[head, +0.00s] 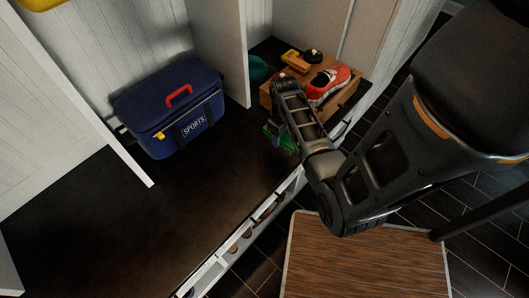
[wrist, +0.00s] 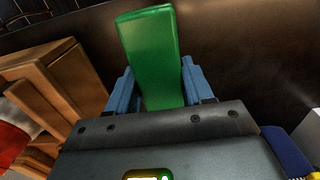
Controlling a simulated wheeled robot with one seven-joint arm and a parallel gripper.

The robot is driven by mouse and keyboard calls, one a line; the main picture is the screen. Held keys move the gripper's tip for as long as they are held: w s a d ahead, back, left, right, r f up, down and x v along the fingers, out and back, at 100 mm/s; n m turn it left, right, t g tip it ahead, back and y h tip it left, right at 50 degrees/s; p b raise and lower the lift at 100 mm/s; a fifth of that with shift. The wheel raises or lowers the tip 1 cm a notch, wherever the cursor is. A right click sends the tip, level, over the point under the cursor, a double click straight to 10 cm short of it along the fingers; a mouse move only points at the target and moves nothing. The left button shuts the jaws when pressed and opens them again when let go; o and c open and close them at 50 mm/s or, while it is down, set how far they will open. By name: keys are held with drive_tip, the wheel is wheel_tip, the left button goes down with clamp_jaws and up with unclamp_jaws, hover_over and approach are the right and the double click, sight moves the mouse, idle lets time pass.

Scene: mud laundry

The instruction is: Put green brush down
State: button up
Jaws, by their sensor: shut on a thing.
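The green brush (wrist: 150,55) is held between the two blue fingers of my gripper (wrist: 158,88) in the wrist view. Its green block points away from the gripper. In the head view my gripper (head: 278,130) is over the dark bench top (head: 190,195), just left of the wooden crate. A small part of the green brush (head: 268,131) shows there beside the fingers. I cannot tell whether the brush touches the bench top.
A blue sports bag (head: 172,110) sits on the bench at the left. The bench top between them is clear, with a white divider (head: 219,45) behind.

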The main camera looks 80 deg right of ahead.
drive_tip(key=w+a+f, duration=0.1)
drive_tip(key=w+f, duration=0.1)
drive_tip(key=w, duration=0.1)
drive_tip(key=w+a+f, duration=0.1)
drive_tip(key=w, duration=0.1)
drive_tip(key=shift+w+a+f, duration=0.1)
drive_tip(key=shift+a+f, duration=0.2)
drive_tip(key=shift+a, duration=0.05)
drive_tip(key=shift+f, duration=2)
drive_tip(key=shift+f+b, duration=0.2)
drive_tip(key=shift+b, duration=0.15)
drive_tip(key=o, duration=1.1)
drive_tip(key=shift+r, duration=0.1)
